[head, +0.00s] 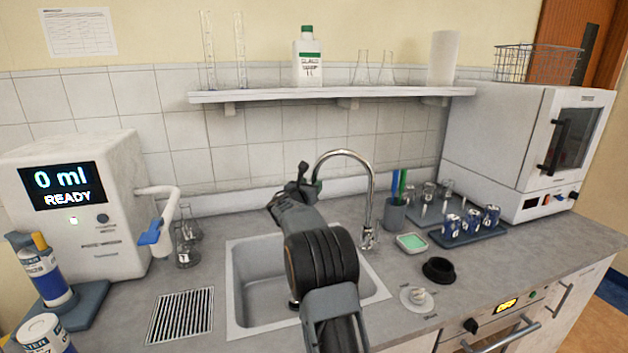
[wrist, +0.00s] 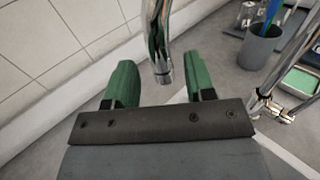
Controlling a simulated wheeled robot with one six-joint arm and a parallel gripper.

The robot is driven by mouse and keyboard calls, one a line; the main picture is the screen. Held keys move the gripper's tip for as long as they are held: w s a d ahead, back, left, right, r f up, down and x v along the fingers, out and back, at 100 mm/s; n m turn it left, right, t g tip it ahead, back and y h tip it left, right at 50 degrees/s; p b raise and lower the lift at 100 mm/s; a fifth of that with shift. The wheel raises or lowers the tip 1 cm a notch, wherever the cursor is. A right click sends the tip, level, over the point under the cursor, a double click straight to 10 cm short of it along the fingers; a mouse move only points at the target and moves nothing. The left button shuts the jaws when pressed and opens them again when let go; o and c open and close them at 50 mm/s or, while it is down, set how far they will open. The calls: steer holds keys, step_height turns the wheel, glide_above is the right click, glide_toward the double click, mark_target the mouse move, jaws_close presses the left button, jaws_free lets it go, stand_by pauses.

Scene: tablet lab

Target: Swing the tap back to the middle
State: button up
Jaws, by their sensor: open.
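The tap (head: 371,195) is a chrome gooseneck standing at the right rear of the sink (head: 238,290). Its arch reaches left in the head view, and its spout end comes down beside my gripper (head: 300,183). In the wrist view the spout (wrist: 158,45) hangs between the two green fingers of my gripper (wrist: 162,85), with a gap on each side. The fingers are apart and hold nothing. The tap's base (wrist: 268,106) shows at the right of the wrist view. My arm hides part of the sink.
A dispenser (head: 115,225) with a display reading "0 ml READY" stands at left. A pen cup (head: 395,216), a green sponge dish (head: 411,243) and a rack of vials (head: 470,226) are right of the tap. A shelf (head: 340,93) runs above the tap.

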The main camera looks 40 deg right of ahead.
mark_target(313, 183)
steer(key=shift+p+x, duration=0.35)
steer(key=shift+x, duration=1.35)
jaws_close()
